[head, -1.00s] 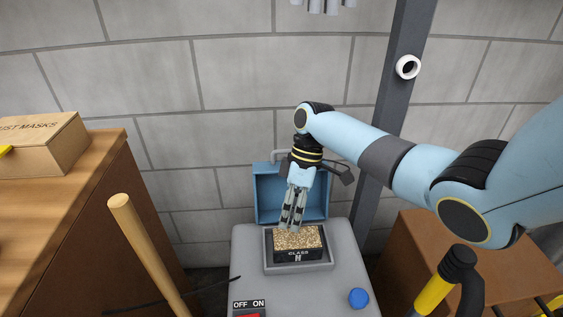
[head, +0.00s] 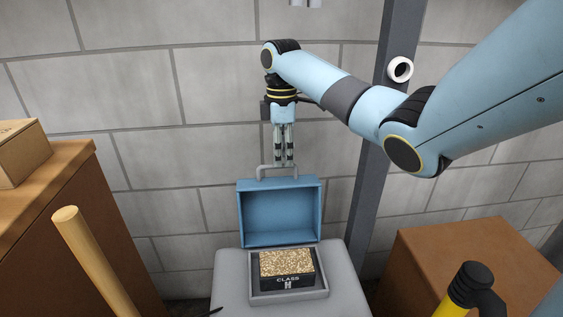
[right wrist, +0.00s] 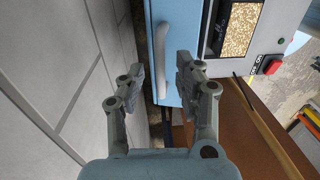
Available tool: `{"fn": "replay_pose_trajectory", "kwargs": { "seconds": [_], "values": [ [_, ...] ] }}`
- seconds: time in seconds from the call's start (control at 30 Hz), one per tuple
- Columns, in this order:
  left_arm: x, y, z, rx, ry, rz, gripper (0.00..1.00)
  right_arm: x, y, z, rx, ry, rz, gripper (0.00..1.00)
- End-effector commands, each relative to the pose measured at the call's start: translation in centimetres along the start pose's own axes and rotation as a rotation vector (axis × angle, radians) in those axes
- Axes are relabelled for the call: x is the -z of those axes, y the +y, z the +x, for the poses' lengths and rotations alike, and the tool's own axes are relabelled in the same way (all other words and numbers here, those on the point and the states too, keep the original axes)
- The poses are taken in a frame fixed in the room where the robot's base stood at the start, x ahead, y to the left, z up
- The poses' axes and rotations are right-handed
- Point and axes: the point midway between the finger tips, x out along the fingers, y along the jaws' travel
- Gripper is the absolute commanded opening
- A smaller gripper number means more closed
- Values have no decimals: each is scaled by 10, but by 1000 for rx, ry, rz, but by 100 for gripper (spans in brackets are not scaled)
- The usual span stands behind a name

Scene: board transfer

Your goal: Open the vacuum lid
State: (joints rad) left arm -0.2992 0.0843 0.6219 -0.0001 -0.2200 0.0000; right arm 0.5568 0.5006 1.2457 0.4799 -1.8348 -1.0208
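The vacuum lid (head: 280,214) is a blue open box shape standing up at the back of the grey vacuum body (head: 232,285), its hollow side facing me. Its grey handle (head: 264,170) is on the top edge; the right wrist view also shows the lid (right wrist: 190,25) and handle (right wrist: 166,45). My right gripper (head: 284,163) points down just above and at the handle. In the right wrist view the fingers (right wrist: 161,80) are apart with nothing held between them, so it is open. Contact with the handle cannot be told.
A black filter marked CLASS H (head: 287,268) with a speckled top sits in the open body. A wooden pole (head: 92,255) stands at left before a wooden bench (head: 60,200). A brown box (head: 450,255) and dark post (head: 380,150) are at right.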

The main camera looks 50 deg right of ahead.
Motion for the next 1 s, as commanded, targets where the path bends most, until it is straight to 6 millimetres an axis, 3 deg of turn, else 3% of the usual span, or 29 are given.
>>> {"fn": "replay_pose_trajectory", "kwargs": {
  "seconds": [0.13,0.43,0.7,1.0],
  "values": [
    [-1,2,4,-3,-2,-1,40,0,0,14,1,0,1,34],
    [-2,6,4,-6,-3,-3,40,0,0,15,0,0,0,34],
    [-2,6,4,-6,-4,-2,40,0,0,15,0,0,0,0],
    [-3,5,4,-5,-5,-2,40,0,0,15,0,0,0,0]
  ]
}}
